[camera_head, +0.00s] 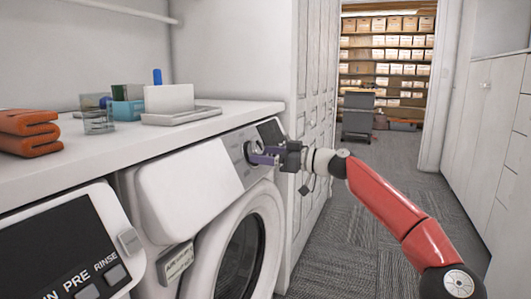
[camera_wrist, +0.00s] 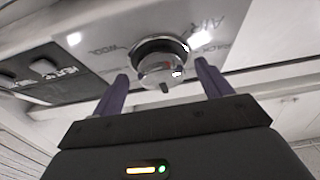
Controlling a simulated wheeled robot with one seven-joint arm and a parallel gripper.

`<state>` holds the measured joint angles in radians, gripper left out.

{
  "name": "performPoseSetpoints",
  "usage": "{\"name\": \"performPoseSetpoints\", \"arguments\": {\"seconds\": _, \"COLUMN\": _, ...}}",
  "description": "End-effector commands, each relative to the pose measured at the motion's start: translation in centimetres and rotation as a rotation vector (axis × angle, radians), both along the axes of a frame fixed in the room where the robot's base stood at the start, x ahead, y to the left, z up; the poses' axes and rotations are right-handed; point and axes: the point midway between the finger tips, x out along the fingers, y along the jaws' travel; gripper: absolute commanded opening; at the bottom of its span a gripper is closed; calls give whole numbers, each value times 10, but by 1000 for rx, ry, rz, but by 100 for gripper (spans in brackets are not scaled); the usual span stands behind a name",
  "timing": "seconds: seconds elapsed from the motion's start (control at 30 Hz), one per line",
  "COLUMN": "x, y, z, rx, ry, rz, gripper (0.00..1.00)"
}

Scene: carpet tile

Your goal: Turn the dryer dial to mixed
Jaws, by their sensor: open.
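The dryer dial (camera_wrist: 160,62) is a round silvery knob with a dark mark on its near rim, set in the light panel of the white machine. Labels reading "WOOL" and "AIR" and a partly hidden "RACK" stand around it. In the head view the dial (camera_head: 251,151) is partly hidden by my gripper (camera_head: 262,154). In the wrist view my gripper (camera_wrist: 165,85) is open, with one purple finger on each side of the dial. I see a gap between each finger and the knob; I cannot tell the exact depth. The label "mixed" is not readable.
A white counter (camera_head: 235,110) runs above the machines, with a white tray (camera_head: 180,116), a glass (camera_head: 97,118) and folded orange towels (camera_head: 28,133). A second machine (camera_head: 75,260) stands at the near left. The carpeted aisle (camera_head: 350,225) is clear.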

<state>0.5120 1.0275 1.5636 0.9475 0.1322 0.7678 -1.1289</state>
Motion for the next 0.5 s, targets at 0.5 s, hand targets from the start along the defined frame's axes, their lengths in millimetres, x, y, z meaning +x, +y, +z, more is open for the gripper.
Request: {"name": "performPoseSetpoints", "arguments": {"seconds": 0.5, "x": 2, "y": 4, "z": -1, "rx": -1, "ry": 0, "rz": -1, "gripper": 54}}
